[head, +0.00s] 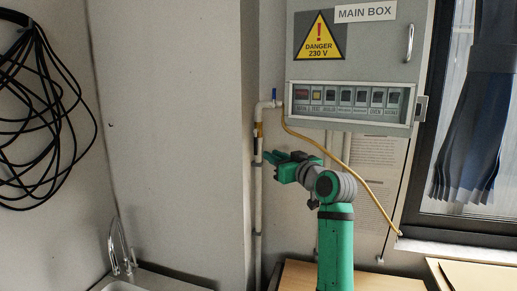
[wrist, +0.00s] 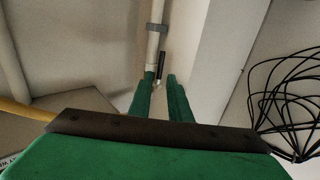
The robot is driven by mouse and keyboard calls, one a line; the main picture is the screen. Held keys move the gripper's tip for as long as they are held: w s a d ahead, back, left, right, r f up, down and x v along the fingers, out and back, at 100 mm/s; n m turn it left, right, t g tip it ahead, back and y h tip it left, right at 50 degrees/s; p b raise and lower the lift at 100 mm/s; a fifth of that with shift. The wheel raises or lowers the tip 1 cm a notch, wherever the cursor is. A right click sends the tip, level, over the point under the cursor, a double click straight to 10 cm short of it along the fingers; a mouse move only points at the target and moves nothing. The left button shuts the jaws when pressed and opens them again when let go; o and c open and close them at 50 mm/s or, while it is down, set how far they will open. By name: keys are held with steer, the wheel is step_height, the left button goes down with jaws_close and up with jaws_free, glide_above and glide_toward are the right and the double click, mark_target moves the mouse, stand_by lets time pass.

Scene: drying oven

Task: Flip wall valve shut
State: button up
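A pale pipe (head: 257,215) runs down the wall beside the corner pillar. A short dark lever-like part (head: 256,146) sits against the pipe, below a brass-coloured section (head: 260,129). A small blue handle (head: 275,94) stands upright at the pipe's top bend. Which of these is the valve's handle is not certain. My gripper (head: 266,157) is beside the pipe at the dark part's height. In the wrist view my gripper (wrist: 160,97) is open, its two green fingers apart. The dark part (wrist: 161,69) shows just beyond the fingertips, alongside the pipe (wrist: 154,45); contact cannot be told.
A grey main box (head: 360,60) with a row of switches hangs above my arm. A yellow hose (head: 345,167) slopes down to the right. Black cables (head: 45,110) hang at the left. A sink tap (head: 120,250) and wooden tops (head: 300,275) are below.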

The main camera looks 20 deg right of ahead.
mark_target(256, 147)
steer(key=w, duration=0.3)
steer(key=w+a, duration=0.1)
steer(key=w, duration=0.2)
steer(key=w+a, duration=0.1)
steer(key=w, duration=0.2)
steer(key=shift+c, duration=0.7)
jaws_close()
